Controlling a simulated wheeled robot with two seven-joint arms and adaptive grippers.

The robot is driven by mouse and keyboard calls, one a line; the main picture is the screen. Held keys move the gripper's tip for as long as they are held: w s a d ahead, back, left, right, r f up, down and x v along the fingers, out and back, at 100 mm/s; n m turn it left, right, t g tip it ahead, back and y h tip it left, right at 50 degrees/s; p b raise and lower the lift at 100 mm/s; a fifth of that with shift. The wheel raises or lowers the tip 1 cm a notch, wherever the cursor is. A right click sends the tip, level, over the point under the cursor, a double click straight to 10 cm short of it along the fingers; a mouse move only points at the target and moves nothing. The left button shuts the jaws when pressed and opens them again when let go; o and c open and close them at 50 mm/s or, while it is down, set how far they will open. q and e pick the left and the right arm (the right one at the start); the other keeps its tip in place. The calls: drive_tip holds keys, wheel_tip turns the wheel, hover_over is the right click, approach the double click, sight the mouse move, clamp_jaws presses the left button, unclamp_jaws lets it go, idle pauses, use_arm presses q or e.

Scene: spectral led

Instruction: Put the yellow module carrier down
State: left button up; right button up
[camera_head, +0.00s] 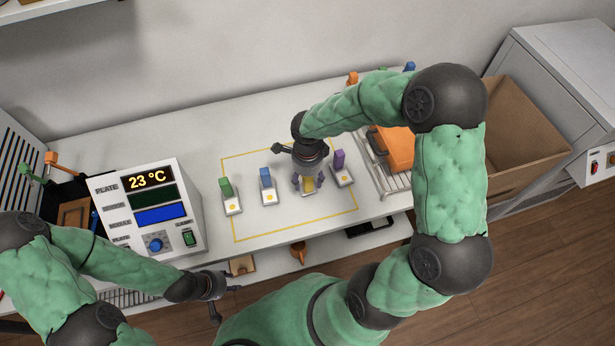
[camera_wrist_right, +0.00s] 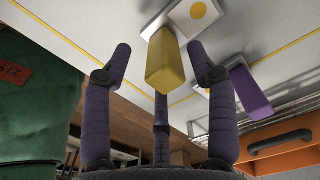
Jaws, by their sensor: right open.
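The yellow module carrier (camera_wrist_right: 165,65) stands on the white bench inside the yellow outline, between the blue carrier (camera_head: 266,182) and the purple carrier (camera_head: 341,166). Its white base with a yellow dot (camera_wrist_right: 198,11) appears to rest on the surface. My right gripper (camera_head: 309,182) is directly above it and partly hides it in the head view. In the right wrist view its fingers (camera_wrist_right: 163,75) are spread on both sides of the yellow handle, with gaps. My left gripper (camera_head: 226,300) is empty with fingers apart, near the bench's front edge.
A green carrier (camera_head: 228,191) stands left of the blue one. A box with a 23 °C display (camera_head: 160,215) is at the left. A wire rack (camera_head: 392,180) with an orange case (camera_head: 398,148) is at the right, beside a cardboard box (camera_head: 530,125). The outlined area's front is clear.

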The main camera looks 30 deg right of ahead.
use_arm(q)
wheel_tip(320, 180, up, 3)
drive_tip(key=shift+f+p, duration=0.1)
drive_tip(key=shift+p, duration=1.15)
use_arm(e)
wheel_tip(320, 180, up, 12)
use_arm(q)
drive_tip(key=shift+s, duration=0.15)
use_arm(e)
drive_tip(key=shift+s, duration=0.1)
